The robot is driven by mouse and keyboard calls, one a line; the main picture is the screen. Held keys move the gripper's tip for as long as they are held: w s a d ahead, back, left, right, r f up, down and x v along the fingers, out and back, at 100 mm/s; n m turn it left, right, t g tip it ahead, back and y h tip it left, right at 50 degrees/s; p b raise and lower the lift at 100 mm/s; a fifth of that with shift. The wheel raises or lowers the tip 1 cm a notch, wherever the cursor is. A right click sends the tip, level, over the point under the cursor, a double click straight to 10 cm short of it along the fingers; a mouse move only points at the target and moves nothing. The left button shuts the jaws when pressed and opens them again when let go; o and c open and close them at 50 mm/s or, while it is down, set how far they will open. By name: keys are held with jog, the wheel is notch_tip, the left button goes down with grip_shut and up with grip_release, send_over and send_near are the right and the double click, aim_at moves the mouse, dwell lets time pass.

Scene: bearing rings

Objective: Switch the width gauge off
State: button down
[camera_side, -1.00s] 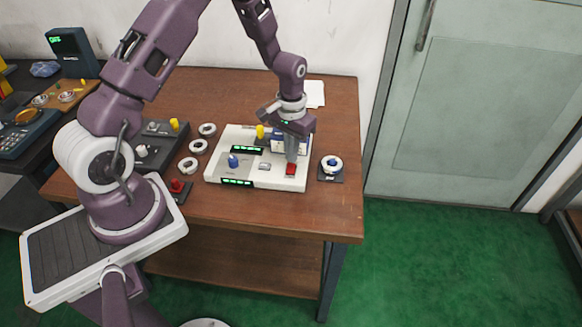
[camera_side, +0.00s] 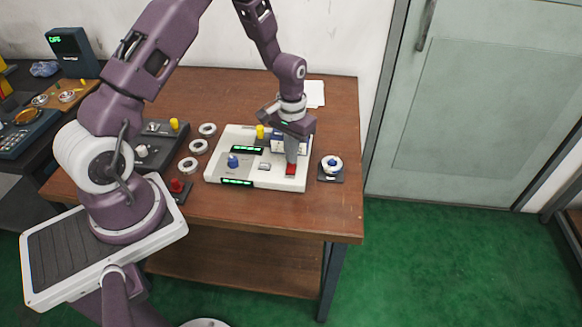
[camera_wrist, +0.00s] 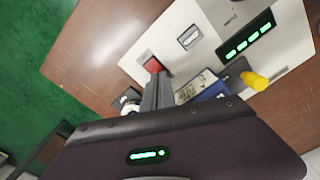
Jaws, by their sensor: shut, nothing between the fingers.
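The width gauge (camera_side: 215,168) is a white panel on the wooden table, with two green-lit displays, a blue knob (camera_side: 233,161), a yellow knob (camera_side: 260,131) and a red rocker switch (camera_side: 290,170) at its front right. My gripper (camera_side: 291,163) is shut and empty, pointing down with its tips at the red switch; I cannot tell whether they touch it. In the wrist view the closed fingers (camera_wrist: 154,80) end beside the red switch (camera_wrist: 153,65), partly covering it. The lit green display (camera_wrist: 248,45) shows there too. The gripper hides part of a blue-and-white block on the panel.
A dark stand with a white-and-blue ring (camera_side: 331,166) stands right of the panel. Several pale rings (camera_side: 198,146) lie to its left, beside a dark box (camera_side: 160,145) and a red button (camera_side: 178,186). The table's front right (camera_side: 330,215) is clear.

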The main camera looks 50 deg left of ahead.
jog(key=shift+f, duration=0.75)
jog(key=shift+r, duration=0.1)
dwell(0.4)
jog(key=shift+r, duration=3.45)
jog(key=s+d+r+t, duration=0.1)
jog(key=s+d+r, duration=0.1)
jog(key=r, duration=0.4)
jog(key=s+d+r+t, duration=0.1)
jog(key=s+d+r, duration=0.1)
jog(key=r, duration=0.5)
jog(key=s+d+r+m+t, duration=0.1)
jog(key=s+d+r, duration=0.1)
jog(key=s, duration=0.4)
jog(key=s+d+r+m+t, duration=0.1)
jog(key=s+d+r, duration=0.1)
jog(key=s+r, duration=0.3)
jog(key=s+d+r+m+t, duration=0.1)
jog(key=s+r, duration=0.3)
jog(key=s, duration=0.5)
jog(key=shift+s+d+t, duration=0.2)
jog(key=shift+d+t, duration=0.1)
jog(key=shift+d, duration=0.5)
